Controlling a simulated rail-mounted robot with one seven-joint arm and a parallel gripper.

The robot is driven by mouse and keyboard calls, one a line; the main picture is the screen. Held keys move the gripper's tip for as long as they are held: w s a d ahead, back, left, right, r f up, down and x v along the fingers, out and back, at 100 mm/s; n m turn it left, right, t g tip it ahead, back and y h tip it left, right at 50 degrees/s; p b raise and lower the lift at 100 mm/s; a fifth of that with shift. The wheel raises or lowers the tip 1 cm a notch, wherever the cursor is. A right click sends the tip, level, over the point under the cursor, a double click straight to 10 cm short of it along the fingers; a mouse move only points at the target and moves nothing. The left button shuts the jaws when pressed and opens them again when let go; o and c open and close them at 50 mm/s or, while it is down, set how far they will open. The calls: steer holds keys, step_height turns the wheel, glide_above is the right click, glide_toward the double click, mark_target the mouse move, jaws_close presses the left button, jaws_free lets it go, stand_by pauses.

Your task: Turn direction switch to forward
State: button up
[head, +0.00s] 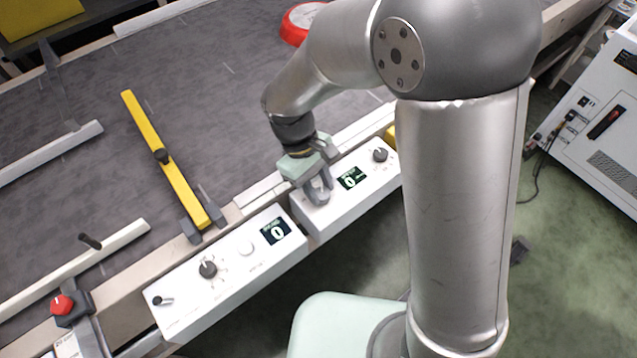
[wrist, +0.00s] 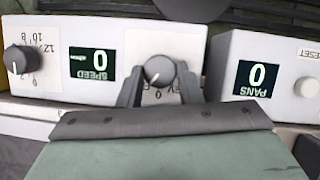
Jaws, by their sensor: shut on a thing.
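The direction switch is a round grey knob (wrist: 158,70) on the white control box (head: 345,210) with the SPEED display.
The SPEED display (head: 352,178) reads 0, with a speed knob (head: 380,155) beside it. A second white box (head: 225,285) has a PANS display (head: 276,231), a reset button (head: 246,247), a selector knob (head: 208,269) and a small lever (head: 162,301). A yellow bar (head: 165,160) crosses the grey conveyor belt (head: 220,90).

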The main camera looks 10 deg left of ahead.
steer(key=shift+m, duration=0.6)
steer(key=o, duration=1)
steer(key=v, duration=1.1)
steer(key=p+v, duration=0.1)
steer(key=v, duration=0.5)
steer(key=shift+w+d+r, duration=0.2)
steer(key=shift+w+r, duration=0.1)
steer(key=s+d+r+m+y+p, duration=0.1)
steer(key=d+m, duration=0.1)
steer(key=d, duration=0.5)
steer(key=s+d+m+y+p, duration=0.1)
steer(key=s+d+m, duration=0.15)
steer(key=d, duration=0.45)
steer(key=s+d+f+m+t, duration=0.1)
steer(key=s+d, duration=0.1)
steer(key=d, duration=0.1)
steer(key=s+d+f+m+t+y, duration=0.1)
steer(key=s+d+m, duration=0.1)
steer(key=s+d, duration=0.1)
steer(key=s+d+f+m+t+y, duration=0.1)
steer(key=s+d+m, duration=0.1)
steer(key=d, duration=0.3)
steer(key=shift+s+d+f+p, duration=0.1)
steer(key=shift+s+f+p, duration=0.25)
steer(key=shift+s, duration=0.3)
